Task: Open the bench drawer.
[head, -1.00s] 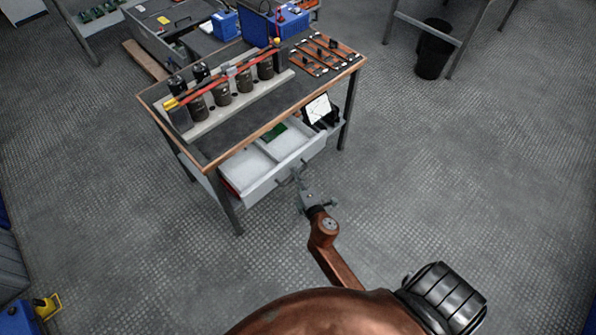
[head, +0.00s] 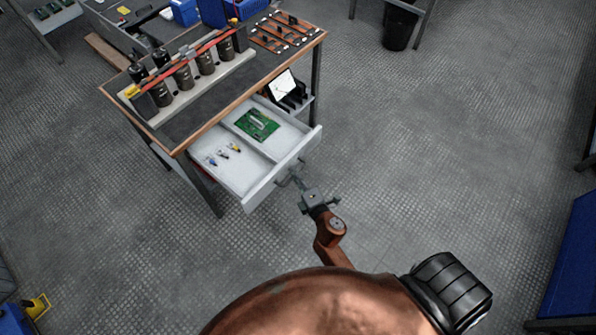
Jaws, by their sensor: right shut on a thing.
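The bench drawer (head: 247,197) is a white tray pulled out from under the workbench (head: 181,154), with a divider between two compartments. The far right compartment holds a green circuit board (head: 257,125). The left compartment holds several small parts (head: 223,154) with coloured ends. A handle (head: 291,176) is on the drawer's front panel. My right gripper (head: 296,181) is at the handle, shut on it; its fingertips are small in view. My left gripper is not in view.
A row of dark capacitors (head: 184,76) with a red bar stands on the bench top. A meter (head: 284,88) sits on a shelf right of the drawer. A black bin (head: 399,27) stands at the back.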

